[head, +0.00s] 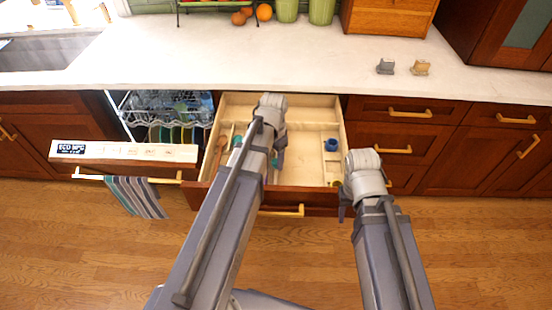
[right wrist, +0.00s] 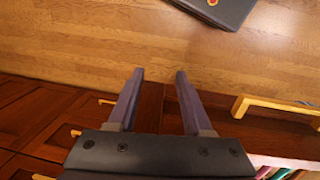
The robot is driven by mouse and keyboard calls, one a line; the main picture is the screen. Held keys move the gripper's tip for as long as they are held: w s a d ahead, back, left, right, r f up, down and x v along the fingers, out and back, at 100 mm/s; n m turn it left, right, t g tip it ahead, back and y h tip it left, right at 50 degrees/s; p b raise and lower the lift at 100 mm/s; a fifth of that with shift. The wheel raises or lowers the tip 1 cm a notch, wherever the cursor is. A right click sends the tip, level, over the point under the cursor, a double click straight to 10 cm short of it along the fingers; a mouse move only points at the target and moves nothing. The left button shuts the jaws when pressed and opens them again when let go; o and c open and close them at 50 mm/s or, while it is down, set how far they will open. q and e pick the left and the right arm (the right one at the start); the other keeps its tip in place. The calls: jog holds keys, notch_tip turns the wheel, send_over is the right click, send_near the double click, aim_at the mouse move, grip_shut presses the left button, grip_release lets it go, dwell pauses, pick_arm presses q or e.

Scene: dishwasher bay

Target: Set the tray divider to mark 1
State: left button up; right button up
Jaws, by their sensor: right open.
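The open drawer holds a pale wooden tray (head: 306,128) with compartments. A thin partition runs along its right part, but I cannot tell for sure which piece is the movable divider, and no mark is readable. A small blue round object (head: 331,145) sits in the right part of the tray. My right gripper is at the drawer's right front corner in the head view (head: 346,204). In the right wrist view (right wrist: 158,76) its fingers are apart and empty.
A dishwasher (head: 125,152) stands open left of the drawer, with a striped towel (head: 136,196) on its handle. Long utensils (head: 221,148) lie in the tray's left part. The counter (head: 180,60) is above; closed cabinets are to the right. The front floor (head: 490,240) is clear.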

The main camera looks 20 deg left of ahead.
pick_arm(q)
jog(key=shift+o, duration=0.4)
jog(key=shift+d, duration=0.1)
jog(key=shift+r+p, duration=0.45)
jog(key=shift+r, duration=0.05)
notch_tip(320, 180, up, 7)
jog(key=p, duration=0.7)
jog(key=shift+f, duration=0.1)
jog(key=s+d, duration=0.4)
jog(key=d, duration=0.1)
jog(key=s+d+n, duration=0.1)
jog(key=s+d, duration=0.3)
jog(key=s+d+n+y, duration=0.1)
jog(key=s+d, duration=0.3)
jog(key=d, duration=0.1)
jog(key=shift+s+d, duration=0.3)
